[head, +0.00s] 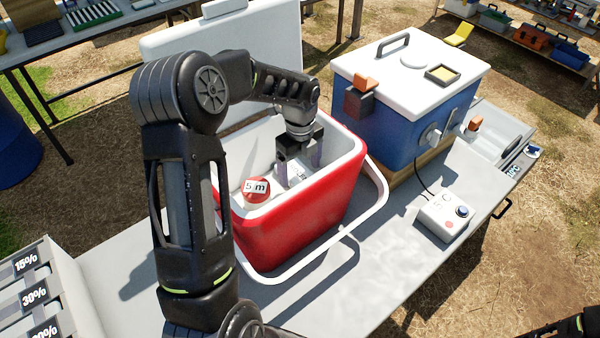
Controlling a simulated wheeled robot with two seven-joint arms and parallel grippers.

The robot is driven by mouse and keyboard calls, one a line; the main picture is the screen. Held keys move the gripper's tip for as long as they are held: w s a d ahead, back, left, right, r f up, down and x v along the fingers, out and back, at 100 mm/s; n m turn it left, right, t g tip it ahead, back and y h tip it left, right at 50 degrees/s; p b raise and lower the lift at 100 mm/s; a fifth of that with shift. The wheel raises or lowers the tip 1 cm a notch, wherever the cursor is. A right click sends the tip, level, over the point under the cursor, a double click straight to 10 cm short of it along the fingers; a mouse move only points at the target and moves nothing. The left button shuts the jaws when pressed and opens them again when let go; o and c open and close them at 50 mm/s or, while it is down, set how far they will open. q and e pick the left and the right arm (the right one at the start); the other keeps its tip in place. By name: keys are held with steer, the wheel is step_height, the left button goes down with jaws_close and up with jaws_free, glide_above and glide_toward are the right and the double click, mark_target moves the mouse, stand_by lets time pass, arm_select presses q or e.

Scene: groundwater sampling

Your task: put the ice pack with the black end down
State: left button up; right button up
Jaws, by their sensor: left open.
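A red cooler (325,218) with a white inside stands open on the table. A red round cap marked "5 m" (256,189) shows inside the cooler, left of the gripper. Only a dark part of my right arm shows at the bottom right corner.
A blue box with a white lid (410,65) stands right of the cooler. A small white control box (444,217) is wired to it. The cooler's white handle (374,215) lies out around its right side. A rack with percent labels (45,290) is at lower left.

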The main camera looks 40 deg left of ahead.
mark_target(300, 175)
arm_select(q)
step_height(300, 175, up, 10)
steer(key=b, duration=0.1)
steer(key=shift+c, duration=0.4)
stand_by(1.4)
